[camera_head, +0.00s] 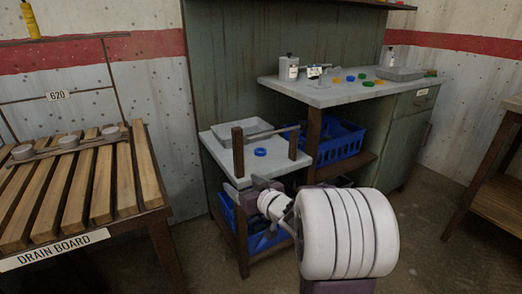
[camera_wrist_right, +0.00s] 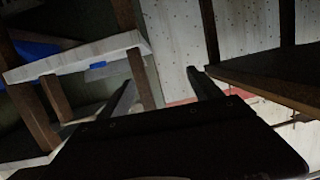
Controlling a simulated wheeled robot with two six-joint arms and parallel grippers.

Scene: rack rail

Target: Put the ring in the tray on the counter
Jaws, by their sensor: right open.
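A small blue ring (camera_head: 260,152) lies on the low pale counter (camera_head: 283,167), in front of a grey tray (camera_head: 225,133) at its back. A small blue shape that looks like the ring shows near the counter edge in the right wrist view (camera_wrist_right: 97,65). Another grey tray (camera_head: 400,74) stands on the higher counter (camera_head: 325,97). My right gripper (camera_head: 248,186) is in front of the low counter, apart from the ring. Its spread, empty fingers show in the right wrist view (camera_wrist_right: 161,79). My left gripper is not in view.
Brown posts (camera_head: 237,152) with a bar stand at the low counter. Blue crates (camera_head: 340,143) sit below the counters. Colored pieces (camera_head: 368,84) and small containers (camera_head: 289,68) stand on the higher counter. A slatted drain board (camera_head: 125,178) is at left.

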